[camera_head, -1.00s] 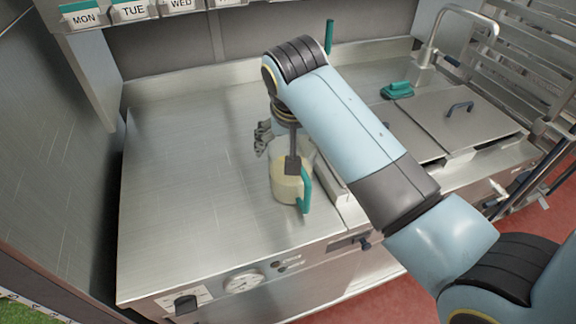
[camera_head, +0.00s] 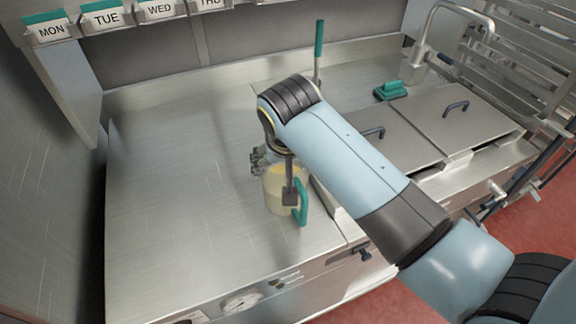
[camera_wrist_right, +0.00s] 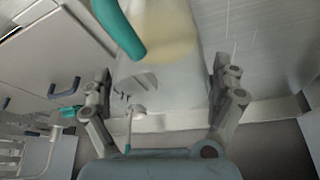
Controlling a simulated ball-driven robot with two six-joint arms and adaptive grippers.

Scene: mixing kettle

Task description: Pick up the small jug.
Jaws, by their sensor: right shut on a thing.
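The small jug (camera_head: 275,202) is translucent and pale, with a teal handle (camera_head: 303,203) on its right side. It is upright at the front of the steel counter, partly hidden by my right gripper. In the right wrist view, the jug (camera_wrist_right: 168,65) is between the two fingers, with pale yellow contents or base colour showing and its teal handle at upper left. My right gripper (camera_head: 276,178) is shut on the jug's body; its fingers also show in the wrist view (camera_wrist_right: 162,88). I cannot tell whether the jug's bottom touches the counter. My left gripper is not in view.
The steel counter (camera_head: 170,190) is bare left of the jug. Right of it are steel lids with dark handles (camera_head: 456,108), a green block-like object (camera_head: 390,90) and a tap (camera_head: 430,45). A teal-handled tool (camera_head: 319,40) stands behind my arm. Day-labelled cards (camera_head: 107,18) line the upper left.

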